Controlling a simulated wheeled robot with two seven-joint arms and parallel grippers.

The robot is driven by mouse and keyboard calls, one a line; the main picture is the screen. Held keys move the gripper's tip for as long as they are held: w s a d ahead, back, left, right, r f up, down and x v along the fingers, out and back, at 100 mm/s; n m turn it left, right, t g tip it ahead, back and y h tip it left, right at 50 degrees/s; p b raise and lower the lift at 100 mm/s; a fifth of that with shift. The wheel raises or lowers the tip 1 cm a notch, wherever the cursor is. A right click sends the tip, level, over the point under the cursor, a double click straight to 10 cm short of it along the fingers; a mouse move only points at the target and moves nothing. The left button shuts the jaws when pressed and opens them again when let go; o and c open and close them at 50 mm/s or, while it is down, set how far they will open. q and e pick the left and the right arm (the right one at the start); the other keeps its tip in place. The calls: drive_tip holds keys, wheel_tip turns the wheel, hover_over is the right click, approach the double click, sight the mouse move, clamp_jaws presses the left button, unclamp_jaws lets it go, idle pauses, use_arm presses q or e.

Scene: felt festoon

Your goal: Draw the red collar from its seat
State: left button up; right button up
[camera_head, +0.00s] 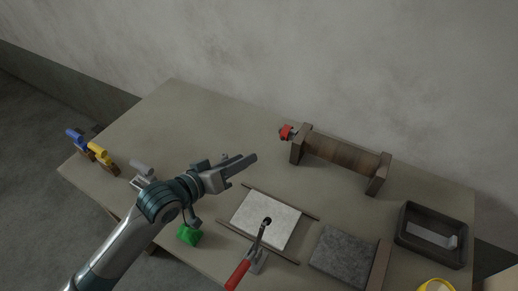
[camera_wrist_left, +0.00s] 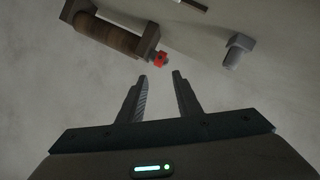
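In the left wrist view the red collar (camera_wrist_left: 159,58) shows just beyond the fingertips, at the end of the roller stand (camera_wrist_left: 108,34). My left gripper (camera_head: 248,160) is in front of and to the left of the collar, apart from it. In the left wrist view its two fingers (camera_wrist_left: 165,76) are spread with nothing between them. My right gripper is not in view.
A white pad (camera_head: 265,221) lies between two rods, with a red-handled tool (camera_head: 240,272) at its front. A green block (camera_head: 188,235), grey felt (camera_head: 342,254) and a dark tray (camera_head: 431,237) lie along the front and right. Blue and yellow pieces (camera_head: 100,151) stand at the left edge.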

sight(282, 139)
use_arm(q)
drive_tip(key=p+x, duration=0.3)
drive_tip(key=x, duration=1.4)
drive_tip(key=shift+w+r, duration=0.1)
drive_tip(key=c, duration=0.7)
